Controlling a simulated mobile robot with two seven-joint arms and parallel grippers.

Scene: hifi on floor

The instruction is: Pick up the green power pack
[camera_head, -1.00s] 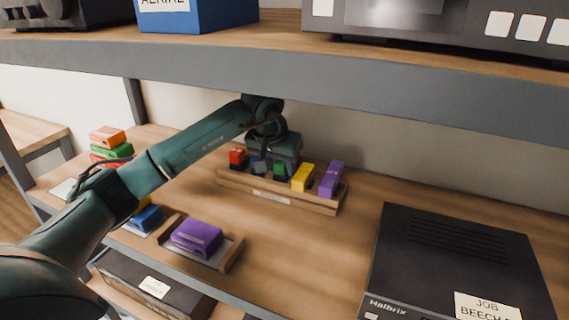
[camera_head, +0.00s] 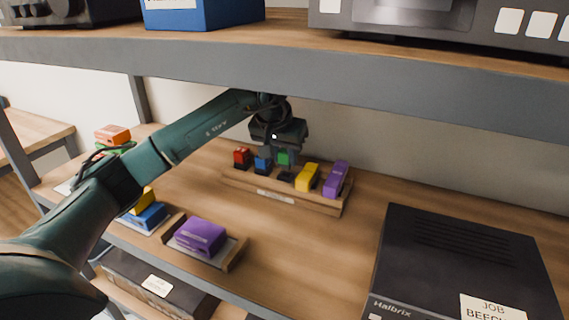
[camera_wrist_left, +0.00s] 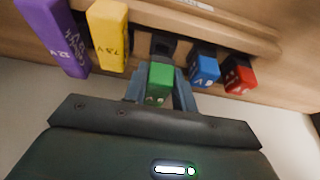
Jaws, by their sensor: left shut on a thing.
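The green power pack (camera_head: 283,158) is between the fingers of my left gripper (camera_head: 281,159), just above a wooden rack (camera_head: 275,197) on the shelf. In the left wrist view the green pack (camera_wrist_left: 160,82) sits between the two fingers of my left gripper (camera_wrist_left: 160,92), which is shut on it. A dark empty slot (camera_head: 286,177) shows in the rack below the pack. My right gripper is not in view.
In the rack stand red (camera_head: 242,157), blue (camera_head: 263,163), yellow (camera_head: 307,178) and purple (camera_head: 335,179) packs. A purple pack (camera_head: 200,236) lies in a front tray. A black box (camera_head: 455,260) stands at right. The upper shelf edge (camera_head: 400,95) is close above my arm.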

